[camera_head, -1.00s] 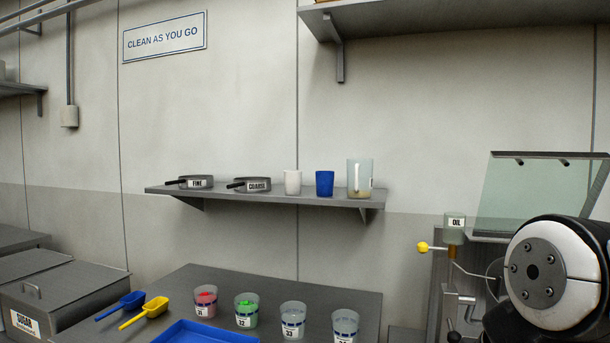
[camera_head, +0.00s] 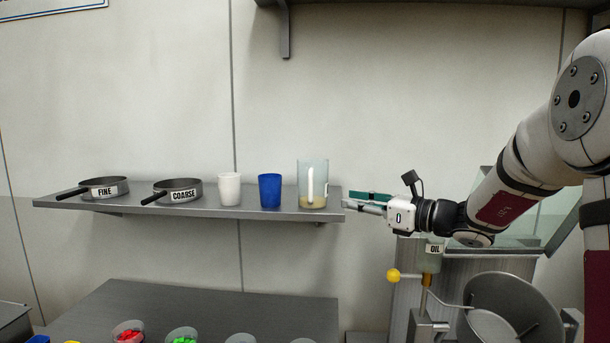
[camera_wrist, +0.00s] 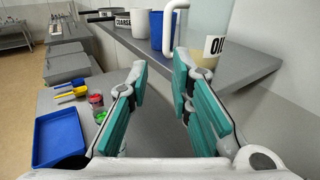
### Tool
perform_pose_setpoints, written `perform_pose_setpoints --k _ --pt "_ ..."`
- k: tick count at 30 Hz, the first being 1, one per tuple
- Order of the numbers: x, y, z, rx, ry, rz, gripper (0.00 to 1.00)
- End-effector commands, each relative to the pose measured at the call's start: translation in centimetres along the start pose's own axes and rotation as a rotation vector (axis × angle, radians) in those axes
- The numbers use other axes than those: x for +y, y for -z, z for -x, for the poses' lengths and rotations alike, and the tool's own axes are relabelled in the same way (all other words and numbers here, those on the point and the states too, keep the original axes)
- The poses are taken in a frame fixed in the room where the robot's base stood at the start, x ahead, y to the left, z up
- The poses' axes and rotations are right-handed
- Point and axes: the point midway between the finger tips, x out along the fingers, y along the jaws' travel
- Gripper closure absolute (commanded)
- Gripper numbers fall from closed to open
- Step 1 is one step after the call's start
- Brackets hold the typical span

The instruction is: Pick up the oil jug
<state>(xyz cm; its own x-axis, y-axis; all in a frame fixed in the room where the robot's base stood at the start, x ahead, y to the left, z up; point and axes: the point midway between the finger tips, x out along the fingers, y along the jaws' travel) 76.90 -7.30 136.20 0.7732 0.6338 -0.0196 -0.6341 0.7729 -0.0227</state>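The oil jug (camera_head: 313,180) is a clear vessel with yellowish liquid low inside. It stands upright at the right end of the wall shelf (camera_head: 150,209). In the wrist view the jug (camera_wrist: 198,38) shows its OIL label and a white handle turned toward the camera. My gripper (camera_head: 352,199) is just right of the shelf end, to the right of the jug and apart from it. In the wrist view my gripper (camera_wrist: 160,70) has its teal-padded fingers spread with nothing between them, the jug lying beyond the tips.
A blue cup (camera_head: 270,191), a white cup (camera_head: 229,188) and pans marked COARSE (camera_head: 179,191) and FINE (camera_head: 105,188) share the shelf to the left. A machine with an oil cup (camera_head: 434,258) and yellow knob (camera_head: 394,276) stands below my arm. A blue tray (camera_wrist: 58,138) lies below.

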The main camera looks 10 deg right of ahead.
Motion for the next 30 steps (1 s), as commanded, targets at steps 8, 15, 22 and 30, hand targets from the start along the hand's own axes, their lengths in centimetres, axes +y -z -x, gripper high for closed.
perform_pose_setpoints --k 8,15,22,30 --pt "-0.8 -0.3 -2.9 -0.022 0.017 -0.028 0.80" --pt "-0.9 -0.4 -7.0 -0.020 0.018 -0.025 0.80" --pt "-0.9 -0.5 -8.6 -0.020 0.019 -0.024 0.80" --pt "-0.6 -1.1 -12.1 -0.019 0.017 -0.024 0.80"
